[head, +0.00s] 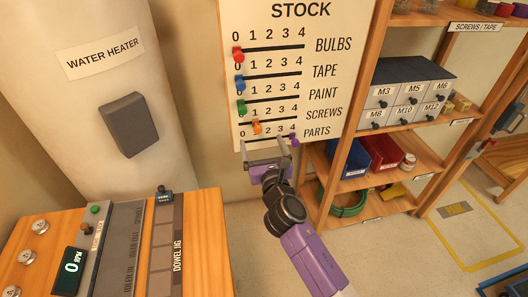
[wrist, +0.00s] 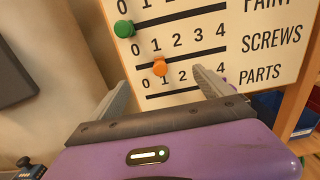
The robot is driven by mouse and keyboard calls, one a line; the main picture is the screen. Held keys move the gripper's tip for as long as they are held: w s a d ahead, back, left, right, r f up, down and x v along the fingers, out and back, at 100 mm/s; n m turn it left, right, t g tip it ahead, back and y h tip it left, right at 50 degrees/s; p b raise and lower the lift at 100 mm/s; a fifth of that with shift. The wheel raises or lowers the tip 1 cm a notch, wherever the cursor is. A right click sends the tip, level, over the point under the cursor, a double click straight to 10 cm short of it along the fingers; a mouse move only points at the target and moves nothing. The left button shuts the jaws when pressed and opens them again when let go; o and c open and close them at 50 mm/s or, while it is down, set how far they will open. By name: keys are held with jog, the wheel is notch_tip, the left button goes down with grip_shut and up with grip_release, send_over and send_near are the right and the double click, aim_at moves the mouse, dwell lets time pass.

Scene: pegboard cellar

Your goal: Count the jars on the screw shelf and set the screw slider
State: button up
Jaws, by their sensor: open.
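The STOCK board (head: 300,30) hangs on the wall, with labelled slider rows numbered 0 to 4. The orange screws slider (head: 257,128) stands at about 1; it also shows in the wrist view (wrist: 160,67). My gripper (head: 266,148) is open just below it. In the wrist view its fingers (wrist: 160,80) stand either side of the orange knob, with nothing held; I cannot tell whether they touch the board. The shelf edge labelled SCREWS / TAPE (head: 478,27) is at the upper right. Its contents are cut off by the picture's top, so the jars cannot be counted.
Red (head: 238,54), blue (head: 239,83) and green (head: 241,107) sliders stand at 0; the purple parts slider (head: 295,140) is near 4, close to my gripper. A wooden control bench (head: 208,240) stands lower left. Shelving (head: 340,150) stands right of the board.

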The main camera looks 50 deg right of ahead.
aim_at(258, 132)
jog(key=shift+p+x, duration=0.3)
jog(key=shift+x, duration=3.05)
jog(key=shift+d, duration=0.1)
jog(key=c, duration=1.8)
jog(key=shift+s+d+r+p, duration=0.1)
jog(key=shift+s+d+p, duration=0.75)
jog(key=shift+d, duration=0.3)
jog(key=shift+s+d+f+p, duration=0.1)
jog(key=shift+s+d+p, duration=0.6)
jog(key=shift+d+p, duration=0.3)
jog(key=shift+s+d+r+p, duration=0.1)
jog(key=shift+s+d+p, duration=0.7)
jog(key=shift+d, duration=0.45)
jog(key=o, duration=1.8)
jog(key=shift+s+a, duration=0.15)
jog(key=shift+s, duration=0.1)
jog(key=v, duration=0.9)
jog(key=shift+b, duration=0.45)
